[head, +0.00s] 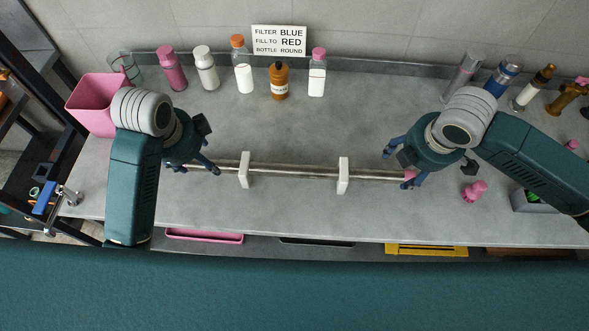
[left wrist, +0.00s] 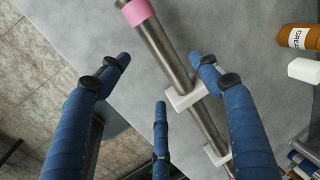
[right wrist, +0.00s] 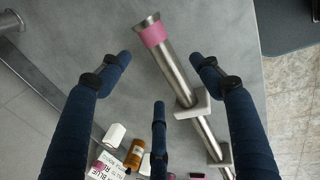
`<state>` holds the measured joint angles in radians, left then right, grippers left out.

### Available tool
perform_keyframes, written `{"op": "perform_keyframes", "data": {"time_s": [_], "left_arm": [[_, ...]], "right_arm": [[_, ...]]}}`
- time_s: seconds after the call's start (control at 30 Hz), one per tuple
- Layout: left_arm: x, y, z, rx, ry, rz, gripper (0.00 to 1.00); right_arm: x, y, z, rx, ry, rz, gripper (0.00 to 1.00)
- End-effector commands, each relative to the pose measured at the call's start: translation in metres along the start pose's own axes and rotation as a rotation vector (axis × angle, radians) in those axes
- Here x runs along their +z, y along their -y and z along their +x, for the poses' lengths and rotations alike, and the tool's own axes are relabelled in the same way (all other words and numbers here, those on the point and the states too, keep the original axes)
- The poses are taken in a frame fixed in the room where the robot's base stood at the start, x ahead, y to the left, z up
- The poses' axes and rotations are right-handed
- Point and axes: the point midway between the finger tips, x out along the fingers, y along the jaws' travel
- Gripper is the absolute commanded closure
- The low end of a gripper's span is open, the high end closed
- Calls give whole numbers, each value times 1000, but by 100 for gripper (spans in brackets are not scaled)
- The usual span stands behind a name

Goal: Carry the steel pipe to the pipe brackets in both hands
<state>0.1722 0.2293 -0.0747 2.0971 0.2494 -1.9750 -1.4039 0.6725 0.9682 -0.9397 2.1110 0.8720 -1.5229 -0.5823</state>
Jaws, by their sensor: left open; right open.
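The steel pipe (head: 293,171) lies level across two white pipe brackets, the left bracket (head: 245,170) and the right bracket (head: 343,175). A pink band marks the pipe near its ends; one shows in the left wrist view (left wrist: 138,12) and one in the right wrist view (right wrist: 154,35). My left gripper (head: 200,150) is open at the pipe's left end, and its fingers stand spread on both sides of the pipe in its wrist view. My right gripper (head: 398,165) is open at the right end, fingers likewise spread around the pipe. Whether any finger touches the pipe I cannot tell.
Several bottles, including an orange-brown one (head: 279,82), stand along the back below a sign (head: 279,40). A pink bin (head: 97,104) stands at the left. A small pink object (head: 474,191) lies right of my right gripper. The counter between the brackets and bottles is clear.

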Motion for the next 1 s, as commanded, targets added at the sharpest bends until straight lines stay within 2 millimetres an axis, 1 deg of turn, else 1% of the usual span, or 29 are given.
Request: {"op": "perform_keyframes", "data": {"time_s": [0.3, 0.4, 0.5, 0.6, 0.7, 0.97, 1.0], "left_arm": [[-1, -2, 57, 5, -3, -2, 36], [0, -2, 73, 5, -1, -1, 36], [-1, -1, 85, 2, -2, -1, 36], [0, -1, 93, 2, -1, 0, 36], [0, -1, 97, 1, 0, 0, 36], [0, -1, 98, 1, 0, 0, 36], [0, -1, 98, 1, 0, 0, 38]], "right_arm": [[0, 2, 57, -4, 1, 1, 36], [0, 2, 73, -3, 0, 0, 36], [0, 1, 85, -2, 0, 0, 36], [0, 1, 93, -1, 0, 0, 36], [0, 1, 97, 0, 0, 0, 36], [0, 1, 98, 0, 0, -1, 36], [0, 1, 98, 0, 0, -1, 38]]}}
